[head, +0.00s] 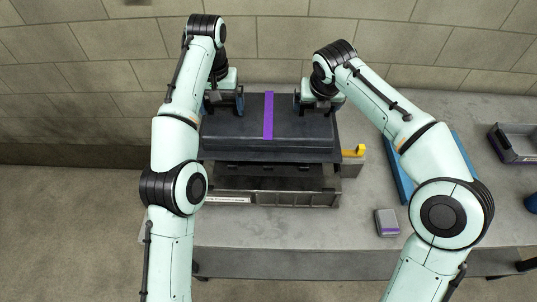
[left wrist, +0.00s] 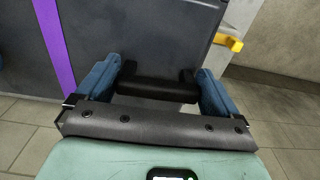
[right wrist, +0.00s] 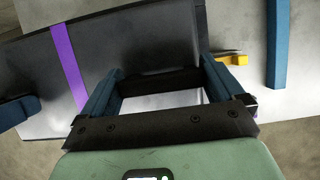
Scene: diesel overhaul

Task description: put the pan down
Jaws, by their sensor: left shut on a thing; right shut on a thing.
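The pan (head: 235,125) is a dark grey box shape with a purple stripe across its middle. It lies level over a grey, open-topped frame (head: 290,198) on the bench; I cannot tell whether they touch. My left gripper (head: 225,103) is at the pan's far left part, and in the left wrist view its blue fingers are shut on a black handle (left wrist: 158,90). My right gripper (head: 318,101) is at the far right part, and in the right wrist view its fingers are shut on another black handle (right wrist: 160,82). The pan's underside is hidden.
A yellow piece (head: 354,151) sticks out at the frame's right. A small grey box with a purple band (head: 386,222) stands on the bench (head: 300,228). A blue strip (head: 400,178) lies partly behind my right arm. A grey bin (head: 518,147) is at far right.

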